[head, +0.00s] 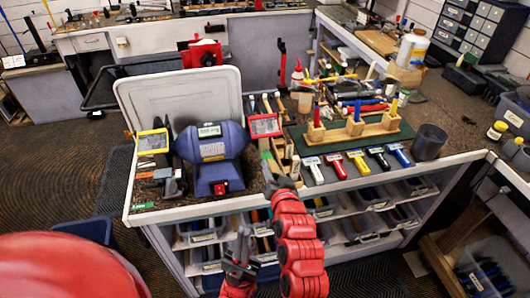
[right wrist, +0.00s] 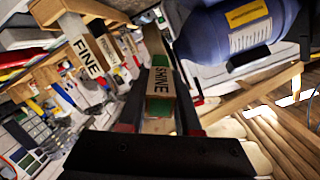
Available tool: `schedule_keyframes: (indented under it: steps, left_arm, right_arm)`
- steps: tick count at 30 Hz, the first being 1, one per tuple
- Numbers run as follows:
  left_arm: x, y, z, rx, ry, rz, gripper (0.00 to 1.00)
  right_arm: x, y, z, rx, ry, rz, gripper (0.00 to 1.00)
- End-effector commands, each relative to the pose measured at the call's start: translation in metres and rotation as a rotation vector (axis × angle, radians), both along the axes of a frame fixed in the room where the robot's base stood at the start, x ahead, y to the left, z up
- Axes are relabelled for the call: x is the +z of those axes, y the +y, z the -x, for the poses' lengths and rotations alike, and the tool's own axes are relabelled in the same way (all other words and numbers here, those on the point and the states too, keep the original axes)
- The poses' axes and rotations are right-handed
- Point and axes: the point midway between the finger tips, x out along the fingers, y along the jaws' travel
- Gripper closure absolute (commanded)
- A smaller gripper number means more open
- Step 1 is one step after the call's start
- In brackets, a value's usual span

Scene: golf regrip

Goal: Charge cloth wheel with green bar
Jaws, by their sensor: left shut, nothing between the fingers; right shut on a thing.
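A blue bench machine (head: 212,145) stands on the front left of the bench, with a yellow-framed shield (head: 152,142) at its left end and a red-framed shield (head: 265,125) at its right end. I cannot make out the cloth wheel clearly. In the right wrist view, the green bar (right wrist: 160,107) is between my right gripper's fingers (right wrist: 160,125), beside a wooden block marked SHINE (right wrist: 161,82). In the head view my right gripper (head: 272,180) is at the bench's front edge, right of the machine. My left gripper (head: 240,240) is shut and empty, low before the bench.
A wooden block marked FINE (right wrist: 88,57) shows in the right wrist view. Several colored-handled brushes (head: 357,162) lie right of my right gripper, before a wooden rack (head: 355,127). A dark cup (head: 430,142) stands further right. Bins (head: 370,197) fill shelves under the bench.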

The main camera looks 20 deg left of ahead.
Motion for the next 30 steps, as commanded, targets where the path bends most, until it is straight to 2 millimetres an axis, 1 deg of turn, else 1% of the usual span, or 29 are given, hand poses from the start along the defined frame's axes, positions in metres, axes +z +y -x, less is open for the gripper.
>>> schedule_keyframes:
  steps: [11, 30]
  left_arm:
    - [-0.001, 0.0, 0.0001, 0.0, 0.0, 0.0, 1.0]
    - [-0.0085, 0.0, 0.0, 0.0, 0.0, 0.0, 1.0]
  right_arm:
    - [0.0005, 0.0013, -0.0022, 0.0, -0.001, 0.0, 1.0]
    - [0.0002, -0.0038, -0.0034, -0.001, -0.002, -0.001, 1.0]
